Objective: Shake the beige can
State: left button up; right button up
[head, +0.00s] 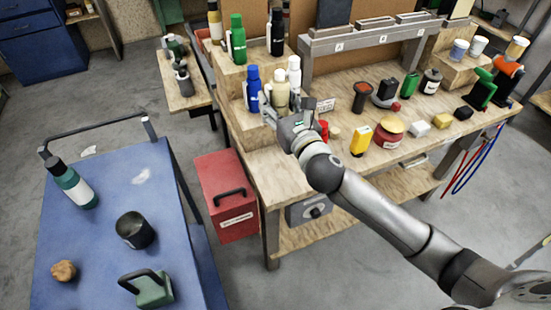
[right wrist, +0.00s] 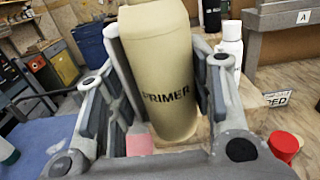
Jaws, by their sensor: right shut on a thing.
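The beige can (head: 281,90) stands upright, or nearly so, among bottles at the left end of the wooden workbench. My right gripper (head: 284,112) is around its lower part, and the can hides parts of the fingers. In the right wrist view the can (right wrist: 160,65) is large, with "PRIMER" printed on it, and the fingers (right wrist: 165,85) press on both its sides. I cannot tell for sure whether its bottom touches the bench. My left gripper is not in view.
A blue bottle (head: 253,88) and a white bottle (head: 294,75) stand close on either side. A green bottle (head: 238,40) is on the wooden step behind. A yellow item (head: 360,140) and a red-lidded tin (head: 389,133) lie to the right. A blue cart (head: 105,200) stands at left.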

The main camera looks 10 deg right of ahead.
notch_tip(320, 180, down, 7)
jog(key=shift+f, duration=0.15)
dwell(0.8)
